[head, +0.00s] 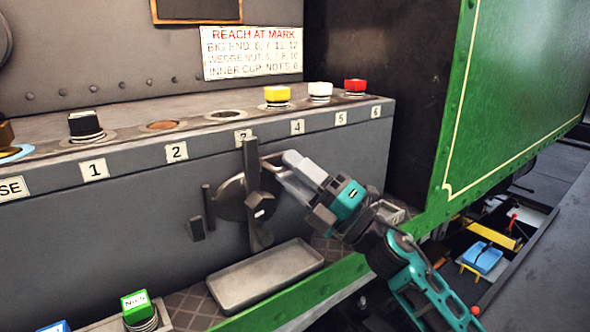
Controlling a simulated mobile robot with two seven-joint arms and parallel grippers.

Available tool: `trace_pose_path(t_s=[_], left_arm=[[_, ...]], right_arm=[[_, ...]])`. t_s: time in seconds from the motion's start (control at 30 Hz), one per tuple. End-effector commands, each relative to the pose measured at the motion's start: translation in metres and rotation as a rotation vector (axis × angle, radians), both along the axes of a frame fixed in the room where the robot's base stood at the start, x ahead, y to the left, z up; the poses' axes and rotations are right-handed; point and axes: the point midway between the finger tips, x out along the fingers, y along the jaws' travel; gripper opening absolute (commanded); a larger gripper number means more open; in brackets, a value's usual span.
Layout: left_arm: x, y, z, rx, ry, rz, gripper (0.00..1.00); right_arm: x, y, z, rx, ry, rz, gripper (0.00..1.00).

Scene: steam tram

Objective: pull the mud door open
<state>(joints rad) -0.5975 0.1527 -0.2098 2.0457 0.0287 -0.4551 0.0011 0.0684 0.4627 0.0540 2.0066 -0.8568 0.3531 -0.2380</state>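The mud door (230,200) is a round dark metal plate low on the front of the grey box, below the labels 2 and 3. A long upright metal bar (251,160) stands across its right part. My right gripper (272,167) reaches in from the right, with its fingers at the upper part of the bar and the door's right edge. The fingertips are partly hidden there, so I cannot tell if they are closed on anything. I cannot tell whether the door stands ajar. My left gripper is out of view.
A shallow grey tray (265,277) lies on the ledge below the door. The box top (205,112) has numbered holes with black, yellow, white and red capped pieces. A green-capped piece (137,306) stands at the lower left. A green panel (515,90) bounds the right side.

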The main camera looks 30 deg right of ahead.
Motion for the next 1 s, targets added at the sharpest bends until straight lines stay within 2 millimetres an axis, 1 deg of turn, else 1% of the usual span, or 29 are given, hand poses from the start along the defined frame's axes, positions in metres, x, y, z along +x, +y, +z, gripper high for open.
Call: trace_pose_path(t_s=[0.27, 0.6, 0.63, 1.0], left_arm=[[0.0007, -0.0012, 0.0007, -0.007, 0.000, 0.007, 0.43], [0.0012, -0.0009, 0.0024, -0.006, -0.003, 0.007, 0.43], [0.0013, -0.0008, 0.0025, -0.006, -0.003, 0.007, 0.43], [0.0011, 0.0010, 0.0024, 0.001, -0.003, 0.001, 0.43]], right_arm=[[0.0008, 0.0006, 0.0000, 0.000, 0.001, 0.000, 0.34], [0.0007, 0.0004, 0.0000, 0.000, 0.001, 0.000, 0.02], [0.0006, 0.0005, 0.0000, 0.000, 0.001, 0.000, 0.00], [0.0007, 0.0004, 0.0000, 0.000, 0.001, 0.000, 0.00]])
